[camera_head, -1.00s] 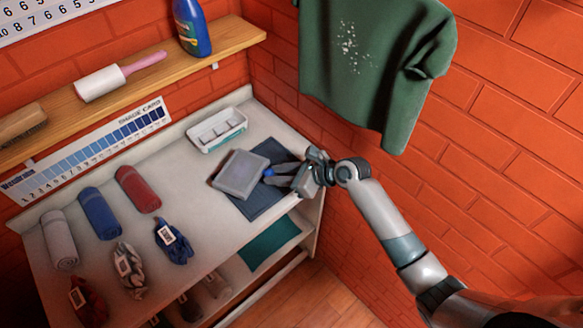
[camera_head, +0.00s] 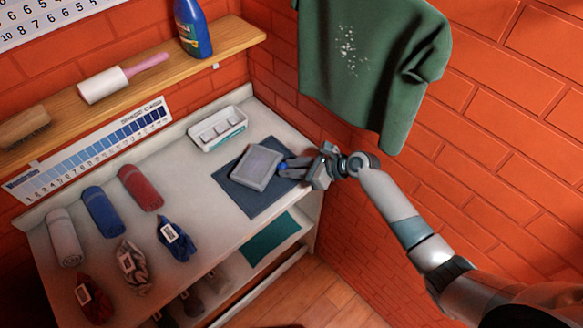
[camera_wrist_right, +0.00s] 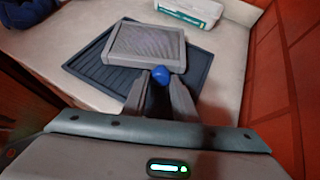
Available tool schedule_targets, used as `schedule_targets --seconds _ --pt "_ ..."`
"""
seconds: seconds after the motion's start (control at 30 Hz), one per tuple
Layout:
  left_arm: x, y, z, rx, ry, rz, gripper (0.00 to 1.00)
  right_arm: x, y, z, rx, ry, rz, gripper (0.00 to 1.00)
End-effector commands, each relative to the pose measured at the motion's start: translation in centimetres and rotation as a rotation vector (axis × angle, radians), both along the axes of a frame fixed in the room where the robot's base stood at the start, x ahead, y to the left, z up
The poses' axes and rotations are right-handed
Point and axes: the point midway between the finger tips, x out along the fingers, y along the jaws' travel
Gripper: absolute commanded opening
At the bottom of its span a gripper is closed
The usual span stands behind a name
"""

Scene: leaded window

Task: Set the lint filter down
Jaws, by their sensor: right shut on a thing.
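The lint filter (camera_head: 257,168) is a grey framed rectangle with a mesh face and a blue knob (camera_head: 283,168) on its near side. It is over the dark ribbed mat (camera_head: 240,196) on the white counter; whether it touches the mat is hard to tell. My right gripper (camera_head: 287,168) is shut on the blue knob from the right. In the right wrist view the lint filter (camera_wrist_right: 146,45) is beyond the fingertips, over the mat (camera_wrist_right: 88,62), with the knob (camera_wrist_right: 162,76) between the fingers. My left gripper is out of view.
A white divided tray (camera_head: 217,129) stands behind the mat. Rolled cloths (camera_head: 141,187) and tagged bundles (camera_head: 174,240) lie on the left of the counter (camera_head: 205,205). A green shirt (camera_head: 370,70) hangs on the brick wall close above my right arm.

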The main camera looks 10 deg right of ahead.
Motion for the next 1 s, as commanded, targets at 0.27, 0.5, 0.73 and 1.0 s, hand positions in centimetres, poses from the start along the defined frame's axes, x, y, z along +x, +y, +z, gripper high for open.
schedule_targets --seconds 0.27,0.5,0.73,1.0 --pt "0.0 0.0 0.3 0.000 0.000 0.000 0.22 0.0 0.0 -1.0 0.001 -0.002 -0.001 0.00" --pt "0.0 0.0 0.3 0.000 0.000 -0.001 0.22 0.0 0.1 -1.2 0.001 -0.002 -0.001 0.00" --pt "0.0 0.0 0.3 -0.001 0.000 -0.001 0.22 0.0 0.0 -1.3 0.000 -0.001 0.001 0.44" --pt "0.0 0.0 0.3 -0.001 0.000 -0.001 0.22 0.0 0.0 -1.1 0.000 -0.002 0.000 0.44"
